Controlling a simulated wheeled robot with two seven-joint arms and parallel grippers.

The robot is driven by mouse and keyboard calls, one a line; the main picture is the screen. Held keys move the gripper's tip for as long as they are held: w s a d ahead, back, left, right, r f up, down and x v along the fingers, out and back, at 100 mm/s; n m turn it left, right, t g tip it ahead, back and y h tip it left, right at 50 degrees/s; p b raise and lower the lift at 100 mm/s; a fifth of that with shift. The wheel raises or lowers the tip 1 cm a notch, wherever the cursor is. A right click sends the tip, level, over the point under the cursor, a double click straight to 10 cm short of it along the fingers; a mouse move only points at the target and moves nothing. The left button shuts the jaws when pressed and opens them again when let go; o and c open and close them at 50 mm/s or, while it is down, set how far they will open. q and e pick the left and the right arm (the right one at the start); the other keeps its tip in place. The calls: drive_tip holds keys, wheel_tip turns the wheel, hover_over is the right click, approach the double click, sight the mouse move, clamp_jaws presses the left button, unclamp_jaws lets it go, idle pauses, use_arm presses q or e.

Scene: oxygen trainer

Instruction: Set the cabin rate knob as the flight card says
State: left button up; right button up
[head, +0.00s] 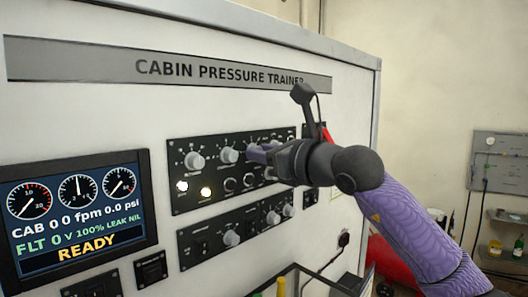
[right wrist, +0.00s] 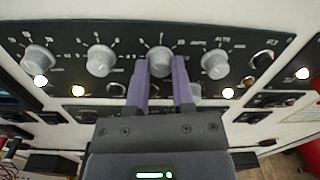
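The upper knob panel (head: 178,205) carries a row of grey knobs with labels too small to read surely. My right gripper (head: 256,152) reaches the panel from the right. In the right wrist view its two purple fingers (right wrist: 160,75) stand on either side of the third grey knob (right wrist: 160,58). The knob about fills the space between the fingertips; I cannot tell whether they touch it. Another grey knob (right wrist: 100,60) is left of it and one (right wrist: 215,65) is right of it. I cannot read which is the cabin rate knob. No flight card is recognisable. My left gripper is not in view.
A display (head: 75,215) at the left reads CAB 0 0 fpm, 0.0 psi and READY. A lower knob panel (head: 205,250) sits below the upper one. Lit lamps (head: 206,192) show under the upper knobs. A wall board (head: 498,160) hangs at the far right.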

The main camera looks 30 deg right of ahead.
clamp_jaws()
drive_tip(key=m+b, duration=0.2)
drive_tip(key=m, duration=0.6)
drive_tip(key=m+b, duration=0.3)
drive_tip(key=m, duration=0.6)
drive_tip(key=shift+g+y, duration=0.3)
drive_tip(key=shift+m, duration=0.4)
drive_tip(key=o, duration=0.7)
unclamp_jaws()
drive_tip(key=shift+d, duration=0.1)
